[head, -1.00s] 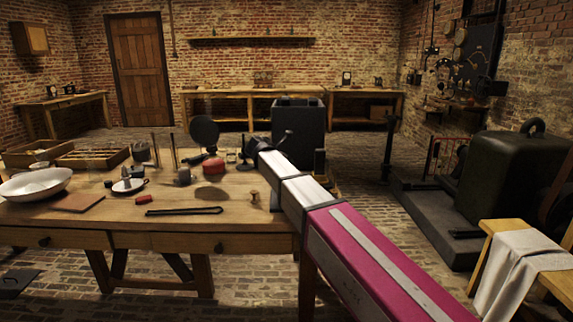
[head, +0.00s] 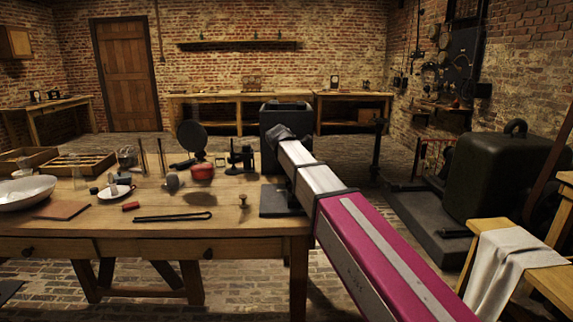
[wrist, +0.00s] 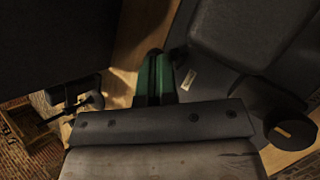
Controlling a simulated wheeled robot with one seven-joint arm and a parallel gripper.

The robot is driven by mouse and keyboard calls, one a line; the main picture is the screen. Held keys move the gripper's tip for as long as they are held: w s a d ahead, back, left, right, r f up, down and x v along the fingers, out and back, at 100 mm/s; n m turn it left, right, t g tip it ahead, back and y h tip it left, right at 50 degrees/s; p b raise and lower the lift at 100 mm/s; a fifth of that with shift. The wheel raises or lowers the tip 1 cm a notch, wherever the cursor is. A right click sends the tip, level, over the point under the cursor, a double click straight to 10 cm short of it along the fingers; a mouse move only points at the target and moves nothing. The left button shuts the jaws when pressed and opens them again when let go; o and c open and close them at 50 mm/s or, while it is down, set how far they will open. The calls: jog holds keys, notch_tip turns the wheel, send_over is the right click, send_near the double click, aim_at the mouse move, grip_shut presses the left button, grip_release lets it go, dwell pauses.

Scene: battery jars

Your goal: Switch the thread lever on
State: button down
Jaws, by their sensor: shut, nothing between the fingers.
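I cannot pick out the thread lever with certainty in either view. In the head view my arm reaches over the right end of the workbench (head: 230,240), and its dark end is in front of a dark box-shaped apparatus (head: 285,108). My gripper (wrist: 155,78) shows in the wrist view as green fingers, together and empty. Just right of them is a dark machine body (wrist: 235,35) with a small pale label (wrist: 188,80). A dark round part (wrist: 290,130) with a tan mark is at the lower right. My arm hides part of the apparatus in the head view.
On the bench are a red pot (head: 202,172), a dark stand (head: 240,157), black tongs (head: 172,217) and a white bowl (head: 25,188). A large dark machine (head: 505,180) and a stool with a cloth (head: 505,265) stand at right. Brick floor is open beyond the bench.

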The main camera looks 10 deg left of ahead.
jog(key=shift+d+r, duration=0.1)
dwell(0.3)
jog(key=shift+r, duration=0.7)
jog(key=shift+r, duration=0.1)
jog(key=v, duration=1.3)
jog(key=shift+s, duration=0.35)
jog(key=shift+r, duration=0.1)
